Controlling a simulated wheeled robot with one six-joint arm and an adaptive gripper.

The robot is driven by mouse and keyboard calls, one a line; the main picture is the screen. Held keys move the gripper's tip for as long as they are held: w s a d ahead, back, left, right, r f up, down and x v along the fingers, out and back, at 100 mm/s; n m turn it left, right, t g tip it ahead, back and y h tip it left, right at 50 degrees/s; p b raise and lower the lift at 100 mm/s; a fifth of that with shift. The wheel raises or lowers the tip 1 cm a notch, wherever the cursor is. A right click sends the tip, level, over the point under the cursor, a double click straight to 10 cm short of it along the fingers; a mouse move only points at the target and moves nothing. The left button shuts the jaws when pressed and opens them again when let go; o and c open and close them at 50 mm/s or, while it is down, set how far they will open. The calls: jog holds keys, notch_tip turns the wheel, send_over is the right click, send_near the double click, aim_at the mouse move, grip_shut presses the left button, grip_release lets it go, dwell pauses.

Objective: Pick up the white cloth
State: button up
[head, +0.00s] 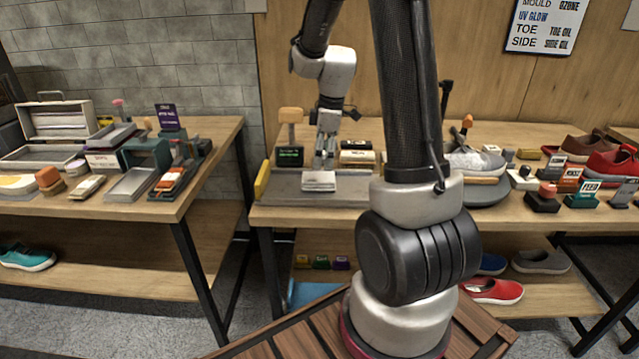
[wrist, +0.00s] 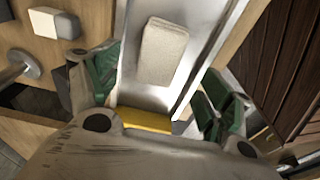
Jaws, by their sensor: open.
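The white cloth (head: 319,181) is a small, pale, folded-looking rectangle lying flat on a grey tray (head: 348,190) on the middle table. In the wrist view the cloth (wrist: 162,50) lies on the bare grey surface, beyond and between my fingers. My gripper (head: 325,160) points down over the tray, close above or just behind the cloth in the head view. In the wrist view my gripper (wrist: 158,88) has its green-padded fingers spread wide with nothing between the pads. The exact height above the cloth cannot be told.
A yellow block (head: 262,180) stands at the tray's left end. A wooden-topped brush (head: 290,130) and dark labelled boxes (head: 357,158) stand behind the tray. A grey sneaker (head: 474,160) is to the right, partly behind my arm.

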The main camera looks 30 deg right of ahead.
aim_at(319, 176)
jog(key=f, duration=0.5)
jog(key=a+f, duration=0.1)
jog(key=f, duration=0.1)
jog(key=shift+w+f, duration=0.15)
jog(key=shift+w, duration=0.2)
jog(key=c, duration=1.2)
